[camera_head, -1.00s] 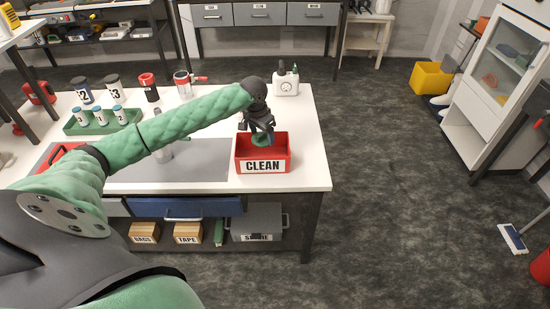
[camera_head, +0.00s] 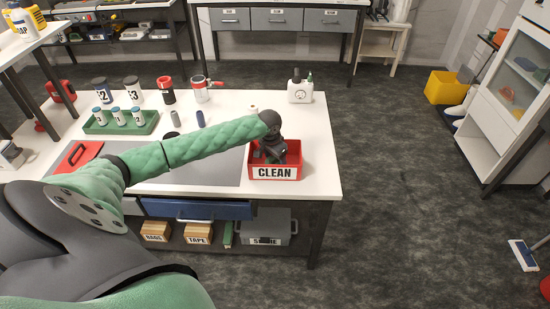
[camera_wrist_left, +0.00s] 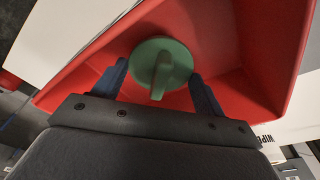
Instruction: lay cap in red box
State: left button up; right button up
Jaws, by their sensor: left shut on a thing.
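The red box (camera_head: 291,158) labelled CLEAN stands near the right end of the white bench. My left gripper (camera_head: 272,155) reaches down into it from above. In the left wrist view the cap (camera_wrist_left: 162,66) is a round green disc with a raised grip bar. It is between the dark blue fingers of my left gripper (camera_wrist_left: 160,82), which is shut on it. The red walls of the box (camera_wrist_left: 265,45) surround it there. In the head view the cap is hidden by the gripper and box. I cannot tell whether it touches the box floor. My right gripper is not in view.
A white device (camera_head: 300,92) stands behind the box. A green tray (camera_head: 122,128) with several small vials, dark jars and a red-topped can (camera_head: 168,90) are farther left. The bench's right edge (camera_head: 336,170) is close to the box.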

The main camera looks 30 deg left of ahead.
aim_at(272, 160)
pick_arm(q)
jog(key=shift+f, duration=0.1)
jog(key=o, duration=0.7)
jog(key=shift+c, duration=0.2)
jog(key=o, duration=0.3)
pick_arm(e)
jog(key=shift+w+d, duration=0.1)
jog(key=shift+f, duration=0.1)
pick_arm(q)
jog(key=shift+r, duration=0.35)
notch_tip(272, 160, up, 11)
jog(key=s+b, duration=0.1)
jog(key=b, duration=0.2)
jog(key=shift+s+a+r, duration=0.2)
jog(key=shift+s, duration=0.15)
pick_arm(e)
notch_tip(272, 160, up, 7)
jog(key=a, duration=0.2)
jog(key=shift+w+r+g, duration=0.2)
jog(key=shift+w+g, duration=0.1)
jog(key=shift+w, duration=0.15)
